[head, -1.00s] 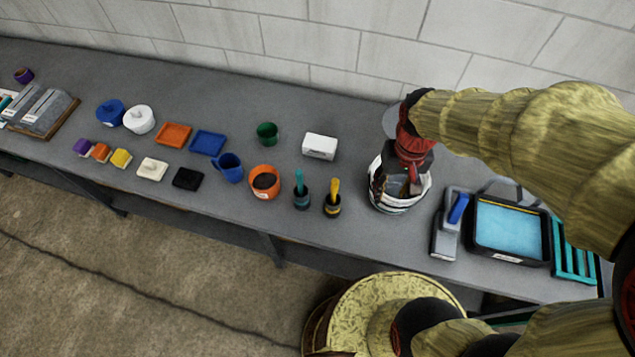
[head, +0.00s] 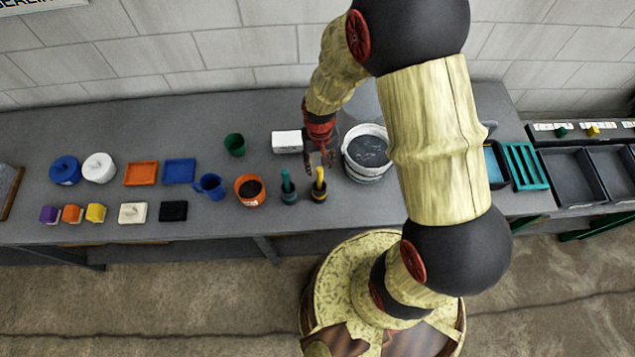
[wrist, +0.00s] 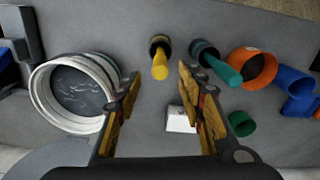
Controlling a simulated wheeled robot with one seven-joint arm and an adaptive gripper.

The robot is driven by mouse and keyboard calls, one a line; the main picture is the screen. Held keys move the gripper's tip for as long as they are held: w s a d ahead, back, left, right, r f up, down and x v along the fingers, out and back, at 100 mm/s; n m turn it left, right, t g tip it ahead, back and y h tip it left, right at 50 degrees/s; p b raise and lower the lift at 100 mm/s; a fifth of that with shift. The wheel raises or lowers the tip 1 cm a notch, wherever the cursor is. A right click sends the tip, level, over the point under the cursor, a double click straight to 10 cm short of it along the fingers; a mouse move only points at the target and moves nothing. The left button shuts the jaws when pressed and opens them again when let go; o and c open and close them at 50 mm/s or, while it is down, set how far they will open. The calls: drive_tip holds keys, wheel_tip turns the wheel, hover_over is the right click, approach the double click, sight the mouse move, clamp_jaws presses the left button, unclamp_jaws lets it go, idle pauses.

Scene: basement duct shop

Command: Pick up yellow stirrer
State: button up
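The yellow stirrer (head: 320,178) stands upright in a small dark cup (head: 319,195) near the front of the bench. In the wrist view the yellow stirrer (wrist: 160,66) shows ahead of and between the fingers, apart from them. My gripper (head: 322,158) is just behind and above the stirrer in the head view. In the wrist view my gripper (wrist: 157,88) is open, with a wide gap between its fingertips and nothing held.
A teal stirrer (head: 286,180) stands in its own cup close on the left. A white bucket (head: 367,176) of dark grey material is close on the right. A white box (head: 287,142) and an orange pot (head: 250,200) are nearby. Bare bench lies behind the bucket.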

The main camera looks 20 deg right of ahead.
sight(320, 170)
drive_tip(key=f, duration=0.3)
drive_tip(key=f+p, duration=0.1)
drive_tip(key=f, duration=0.1)
drive_tip(key=shift+s+a, duration=0.1)
drive_tip(key=shift+s, duration=0.15)
clamp_jaws()
idle(0.4)
